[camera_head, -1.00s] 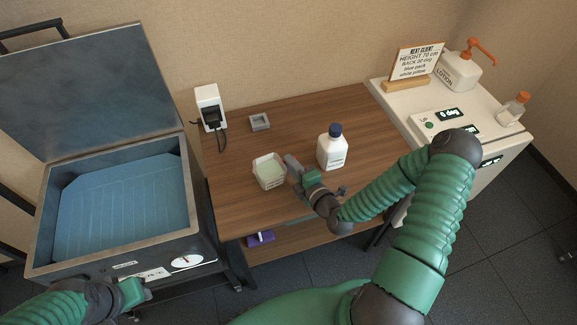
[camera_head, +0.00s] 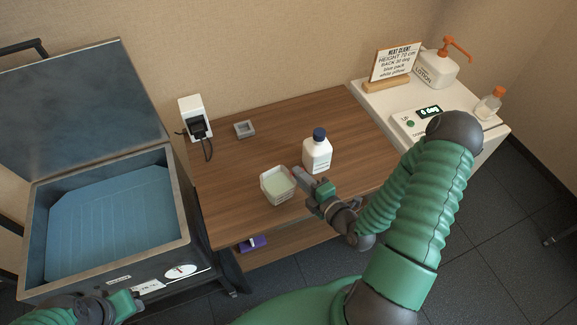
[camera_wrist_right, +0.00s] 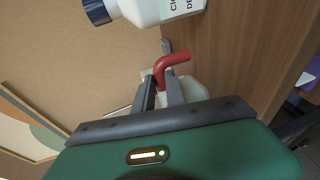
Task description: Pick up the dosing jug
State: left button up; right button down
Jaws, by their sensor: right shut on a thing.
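The dosing jug (camera_head: 278,186) is a small white square tub with pale green contents, at the front of the wooden table. My right gripper (camera_head: 299,174) is at its right side. In the right wrist view, the gripper (camera_wrist_right: 162,82) is shut on the jug's red handle (camera_wrist_right: 172,62); part of the white jug (camera_wrist_right: 192,90) shows behind the fingers. I cannot tell for sure whether its base is clear of the table. My left gripper (camera_head: 125,303) is at the lower left, in front of the metal tank; its fingers are not clear.
A white bottle with a blue cap (camera_head: 317,152) stands close behind the jug. A small grey tray (camera_head: 245,129) lies at the back of the wooden table (camera_head: 215,170). The open tank (camera_head: 120,220) is left. A white cabinet (camera_head: 375,98) with a lotion pump (camera_head: 437,68) stands right.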

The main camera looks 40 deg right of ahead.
jog(key=s+d+p, duration=0.2)
jog(key=s, duration=0.5)
jog(key=shift+s+d+r, duration=0.15)
jog(key=shift+s+r, duration=0.1)
jog(key=shift+r, duration=0.15)
dwell(1.7)
jog(key=c, duration=2)
grip_release()
jog(key=shift+c, duration=0.2)
grip_shut()
